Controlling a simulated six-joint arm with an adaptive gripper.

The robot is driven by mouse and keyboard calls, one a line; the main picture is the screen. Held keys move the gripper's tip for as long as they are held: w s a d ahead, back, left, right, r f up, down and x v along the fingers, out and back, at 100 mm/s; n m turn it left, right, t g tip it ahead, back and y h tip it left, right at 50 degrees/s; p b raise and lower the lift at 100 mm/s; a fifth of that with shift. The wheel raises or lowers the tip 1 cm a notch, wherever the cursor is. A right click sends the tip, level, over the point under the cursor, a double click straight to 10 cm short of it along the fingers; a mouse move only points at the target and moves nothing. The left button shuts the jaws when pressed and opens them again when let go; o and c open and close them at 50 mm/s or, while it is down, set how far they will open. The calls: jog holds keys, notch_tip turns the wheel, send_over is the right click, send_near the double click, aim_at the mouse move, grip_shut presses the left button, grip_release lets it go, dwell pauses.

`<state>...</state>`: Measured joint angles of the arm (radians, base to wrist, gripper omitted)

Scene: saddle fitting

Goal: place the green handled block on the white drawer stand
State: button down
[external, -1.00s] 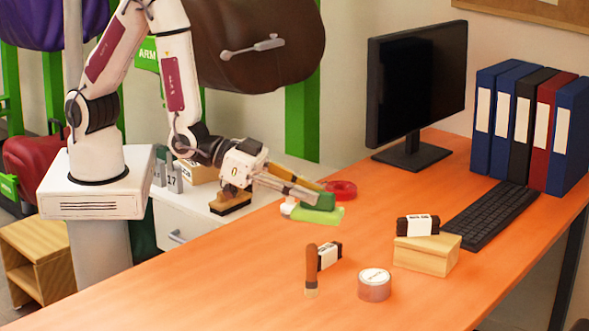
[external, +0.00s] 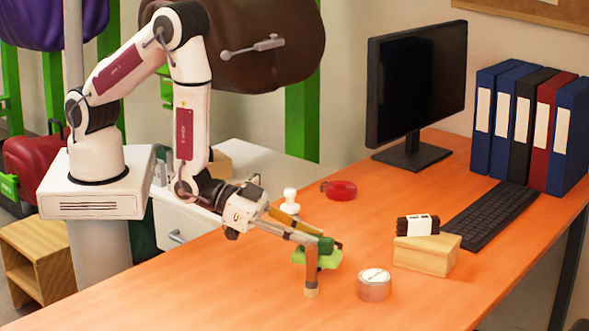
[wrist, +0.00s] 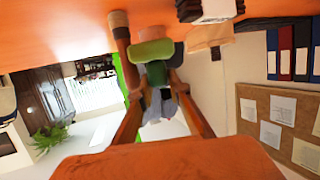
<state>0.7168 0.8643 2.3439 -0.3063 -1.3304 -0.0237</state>
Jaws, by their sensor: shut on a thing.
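The green handled block (external: 318,257) has a light green base and a darker green handle. My gripper (external: 313,241) is shut on its handle, over the orange desk. In the external view the upright brown-handled tool overlaps the block's front; I cannot tell the exact gap between block and desk. The block also shows between my fingers in the wrist view (wrist: 154,50). The white drawer stand (external: 263,164) is at the desk's far left side, beside my base, with a drawer handle on its front. My arm covers part of its top.
The brown-handled tool (external: 311,281) stands close by the block. A tape roll (external: 374,287), a wooden box (external: 427,255) with a dark labelled bar (external: 417,225), a red ring (external: 340,190) and a white knobbed piece (external: 290,201) stand around. The front left desk is clear.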

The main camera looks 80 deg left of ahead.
jog(key=shift+f, duration=0.7)
jog(key=shift+f, duration=2)
jog(key=shift+f, duration=0.15)
jog(key=c, duration=2.2)
grip_release()
jog(key=shift+o, duration=0.2)
jog(key=shift+r, duration=0.2)
jog(key=shift+v, duration=3.75)
jog(key=shift+w, duration=0.1)
